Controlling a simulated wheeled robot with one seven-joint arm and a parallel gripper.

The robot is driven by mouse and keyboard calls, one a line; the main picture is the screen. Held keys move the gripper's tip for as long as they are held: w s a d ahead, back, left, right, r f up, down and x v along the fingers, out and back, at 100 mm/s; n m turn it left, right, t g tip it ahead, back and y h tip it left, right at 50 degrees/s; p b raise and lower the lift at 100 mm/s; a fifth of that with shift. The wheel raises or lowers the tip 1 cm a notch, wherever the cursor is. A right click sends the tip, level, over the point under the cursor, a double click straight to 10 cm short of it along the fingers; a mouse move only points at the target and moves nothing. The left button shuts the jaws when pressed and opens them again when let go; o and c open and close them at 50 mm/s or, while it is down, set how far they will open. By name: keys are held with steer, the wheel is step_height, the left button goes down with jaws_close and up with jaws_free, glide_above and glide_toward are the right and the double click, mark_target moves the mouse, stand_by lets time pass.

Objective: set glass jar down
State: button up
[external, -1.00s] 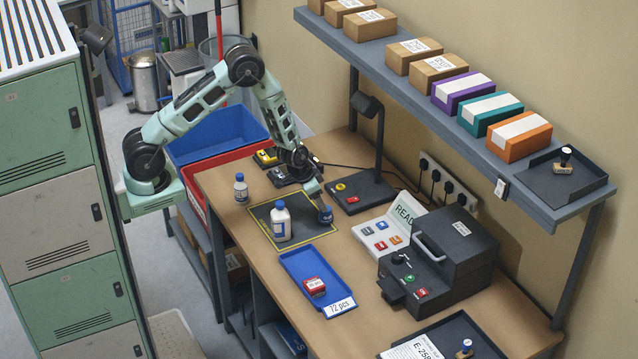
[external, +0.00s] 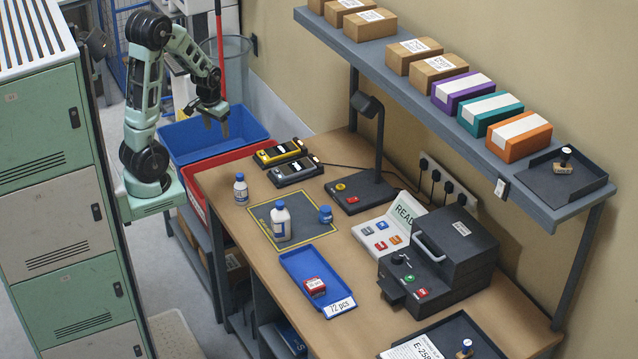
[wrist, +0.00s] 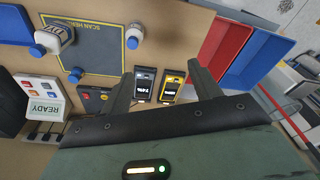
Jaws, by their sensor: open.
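My gripper (external: 217,128) is over the blue bin, well away from the jar. In the wrist view my gripper (wrist: 160,72) has its fingers apart with nothing between them.
A smaller bottle (external: 240,189) stands left of the mat. Two handheld devices (external: 294,172) lie behind it, near the lamp (external: 365,185). A blue tray (external: 297,266) with a red item is in front. Blue (external: 180,140) and red (external: 195,172) bins adjoin the bench.

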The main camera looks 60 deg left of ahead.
steer(key=s+a+r+n, duration=0.1)
steer(key=s, duration=0.5)
steer(key=s+a+r+n+g, duration=0.1)
steer(key=s+n, duration=0.1)
steer(key=s, duration=0.3)
steer(key=shift+s+a+r, duration=0.25)
steer(key=shift+s+a, duration=0.05)
steer(key=shift+s, duration=0.1)
step_height(320, 180, down, 6)
steer(key=b, duration=0.6)
steer(key=shift+f, duration=0.25)
